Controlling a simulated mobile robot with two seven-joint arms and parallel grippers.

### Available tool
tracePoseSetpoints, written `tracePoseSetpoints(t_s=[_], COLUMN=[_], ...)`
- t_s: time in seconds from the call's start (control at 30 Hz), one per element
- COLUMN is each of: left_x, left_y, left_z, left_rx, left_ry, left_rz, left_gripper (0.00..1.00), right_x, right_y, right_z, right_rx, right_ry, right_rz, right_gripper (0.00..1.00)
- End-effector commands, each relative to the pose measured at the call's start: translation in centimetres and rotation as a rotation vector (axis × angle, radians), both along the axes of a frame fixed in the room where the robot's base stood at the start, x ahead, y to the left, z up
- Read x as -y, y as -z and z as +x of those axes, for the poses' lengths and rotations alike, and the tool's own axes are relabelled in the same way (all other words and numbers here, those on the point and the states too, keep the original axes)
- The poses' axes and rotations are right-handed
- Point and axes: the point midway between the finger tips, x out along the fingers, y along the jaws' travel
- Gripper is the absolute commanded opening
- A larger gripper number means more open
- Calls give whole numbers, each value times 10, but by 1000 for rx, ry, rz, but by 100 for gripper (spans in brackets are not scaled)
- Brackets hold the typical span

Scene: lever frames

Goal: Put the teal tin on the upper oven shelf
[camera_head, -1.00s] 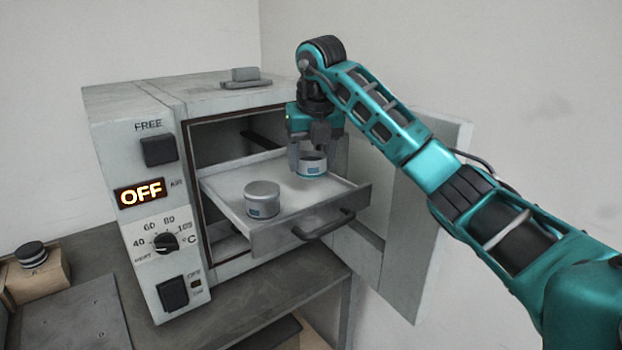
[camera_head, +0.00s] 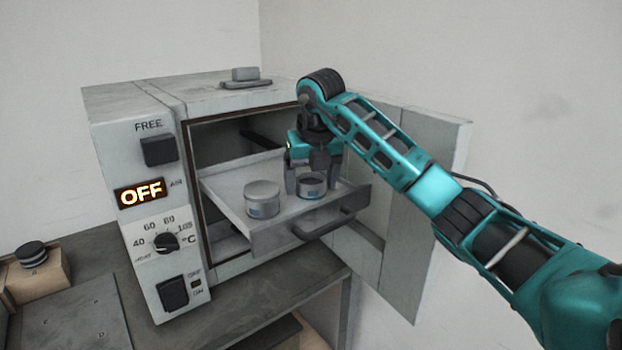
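The teal tin (camera_head: 312,190) is a short round tin with a dark top and a bluish label, at the right part of the pulled-out upper oven shelf (camera_head: 283,232). It looks to be on or just above the shelf floor; I cannot tell which. My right gripper (camera_head: 312,181) points down from above with its fingers on either side of the tin, seemingly shut on it. A grey lidded tin (camera_head: 262,198) with a blue label stands on the shelf to the left. My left gripper is not in view.
The oven (camera_head: 140,215) has its door (camera_head: 405,215) open to the right, and its display reads OFF. The shelf's front handle (camera_head: 325,225) sticks out. A small block with a dark round piece (camera_head: 31,255) is at the far left.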

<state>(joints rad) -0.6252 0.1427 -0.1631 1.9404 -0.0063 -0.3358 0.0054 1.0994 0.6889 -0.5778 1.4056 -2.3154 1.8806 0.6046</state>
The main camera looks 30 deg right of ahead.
Motion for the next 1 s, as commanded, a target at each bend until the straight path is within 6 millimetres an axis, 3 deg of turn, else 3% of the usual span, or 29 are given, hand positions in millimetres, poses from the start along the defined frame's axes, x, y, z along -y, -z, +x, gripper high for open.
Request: tracePoseSetpoints(t_s=[0.43,0.57,0.73,1.0], left_x=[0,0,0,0], left_y=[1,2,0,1], left_z=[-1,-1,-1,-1], left_rx=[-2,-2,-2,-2], left_ry=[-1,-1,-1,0], left_rz=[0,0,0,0], left_gripper=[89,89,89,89], right_x=[-1,-3,-5,-9], right_y=[-10,-32,-74,-106], right_z=[-2,-8,-20,-30], right_rx=[2,5,6,3], right_ry=[0,-1,1,1], right_rz=[0,-1,-3,-2], right_gripper=[89,89,89,89])
